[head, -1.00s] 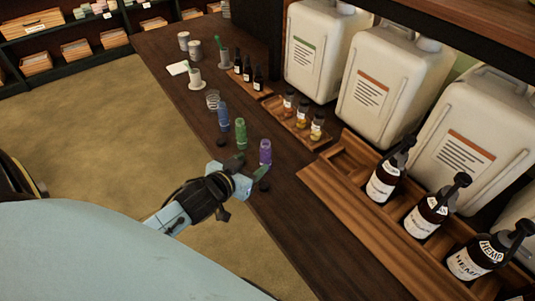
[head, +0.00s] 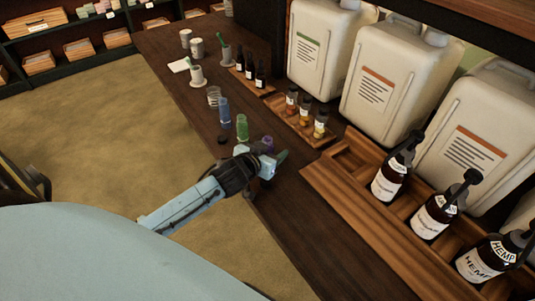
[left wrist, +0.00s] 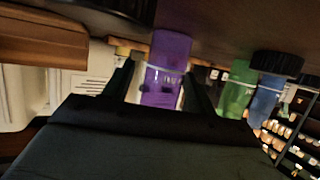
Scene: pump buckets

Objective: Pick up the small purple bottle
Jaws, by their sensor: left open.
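The small purple bottle (head: 267,141) stands on the dark wooden counter, mostly hidden behind my left gripper (head: 268,160) in the head view. In the left wrist view the purple bottle (left wrist: 164,70) is between the two dark fingers of my left gripper (left wrist: 165,85). The jaws are open, with a finger on each side of the bottle. Whether either finger touches it I cannot tell. My right gripper is in neither view.
A green bottle (head: 242,127) and a blue bottle (head: 224,110) stand just beyond the purple one. Small amber jars on a wooden tray (head: 300,128) are to the right. Pump bottles (head: 433,215) stand in a wooden rack at the right.

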